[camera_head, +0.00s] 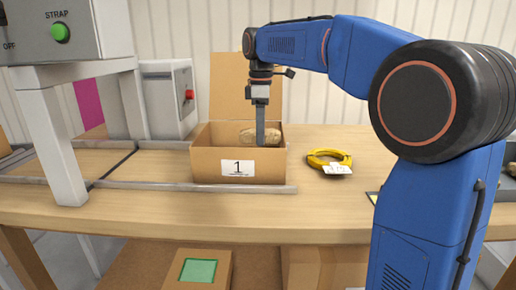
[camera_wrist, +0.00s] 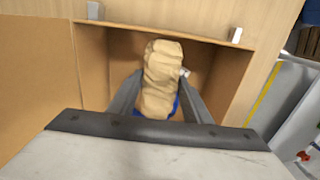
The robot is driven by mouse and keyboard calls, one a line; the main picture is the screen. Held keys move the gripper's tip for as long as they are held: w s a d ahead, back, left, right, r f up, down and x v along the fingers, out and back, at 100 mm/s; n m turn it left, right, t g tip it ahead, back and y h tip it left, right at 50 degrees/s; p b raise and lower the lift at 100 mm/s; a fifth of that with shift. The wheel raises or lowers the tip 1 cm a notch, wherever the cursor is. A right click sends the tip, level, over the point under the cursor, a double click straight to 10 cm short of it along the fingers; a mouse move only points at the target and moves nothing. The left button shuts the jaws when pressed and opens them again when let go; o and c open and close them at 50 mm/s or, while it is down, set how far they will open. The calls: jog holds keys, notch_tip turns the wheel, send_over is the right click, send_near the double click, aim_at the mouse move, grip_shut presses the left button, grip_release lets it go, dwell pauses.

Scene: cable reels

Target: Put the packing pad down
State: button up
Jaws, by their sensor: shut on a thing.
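The packing pad (camera_head: 234,137) is a crumpled tan paper roll, seen from above in the wrist view (camera_wrist: 162,75). My gripper (camera_head: 260,143) points straight down into the open cardboard box (camera_head: 205,165), and its jaws are shut on the pad. In the wrist view the two fingers of my gripper (camera_wrist: 158,100) lie on either side of the pad, inside the box walls. Something blue (camera_wrist: 177,106) shows under the pad's near end, mostly hidden. Whether the pad touches what lies beneath it cannot be told.
The box has a "1" label (camera_head: 238,168), and its flap (camera_head: 228,75) stands up behind. A yellow cable coil (camera_head: 318,162) with a white tag lies to the right. A strapping machine (camera_head: 60,45) stands left; rails (camera_head: 150,186) run along the table.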

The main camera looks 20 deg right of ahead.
jog(key=shift+f, duration=2.35)
jog(key=shift+f, duration=0.35)
jog(key=o, duration=1)
jog(key=shift+o, duration=0.2)
jog(key=shift+r, duration=0.1)
notch_tip(320, 180, up, 12)
jog(key=shift+r, duration=0.25)
